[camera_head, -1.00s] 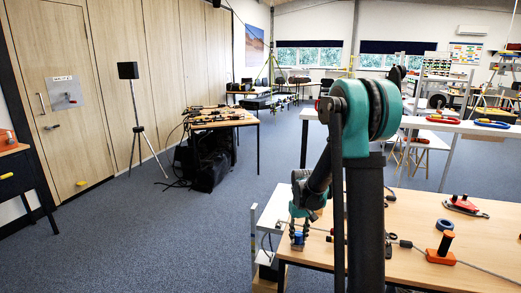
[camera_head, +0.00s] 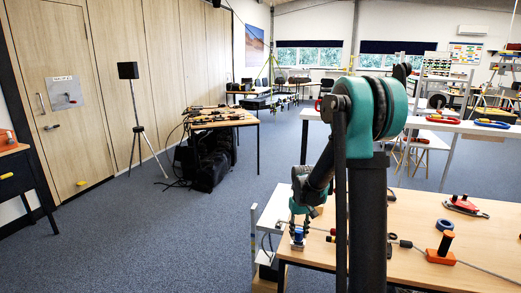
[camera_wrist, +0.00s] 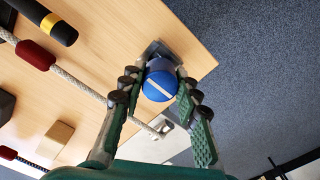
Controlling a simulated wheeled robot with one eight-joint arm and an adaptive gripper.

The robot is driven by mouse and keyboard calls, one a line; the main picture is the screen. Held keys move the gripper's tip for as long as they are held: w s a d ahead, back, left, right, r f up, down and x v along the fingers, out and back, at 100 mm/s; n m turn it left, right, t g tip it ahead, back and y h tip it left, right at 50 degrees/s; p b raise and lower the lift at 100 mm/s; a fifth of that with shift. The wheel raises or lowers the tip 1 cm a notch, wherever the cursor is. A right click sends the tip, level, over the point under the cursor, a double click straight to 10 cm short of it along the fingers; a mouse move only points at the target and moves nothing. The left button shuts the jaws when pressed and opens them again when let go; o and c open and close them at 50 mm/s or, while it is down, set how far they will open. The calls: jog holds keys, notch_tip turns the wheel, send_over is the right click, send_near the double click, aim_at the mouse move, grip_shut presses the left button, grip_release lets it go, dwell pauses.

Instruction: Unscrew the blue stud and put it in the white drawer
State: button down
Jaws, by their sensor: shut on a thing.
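The blue stud (camera_wrist: 160,86) has a round blue head with a white stripe across its top. It stands by a grey metal mount (camera_wrist: 178,42) near the table's corner; whether its thread is still engaged is hidden. My gripper (camera_wrist: 160,82) is shut on the stud, with one finger on each side of its head. In the head view my gripper (camera_head: 298,228) is at the near left corner of the wooden table, over the blue stud (camera_head: 298,238). A white cabinet (camera_head: 271,218) stands beside that corner, possibly the one with the white drawer; no open drawer is clear.
A grey rope (camera_wrist: 78,74) with a red sleeve (camera_wrist: 35,55) runs close to my gripper. A black-and-yellow handle (camera_wrist: 50,22) and a wooden block (camera_wrist: 55,139) are on the table. An orange base with a black post (camera_head: 442,249) stands farther right.

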jog(key=shift+r, duration=1.05)
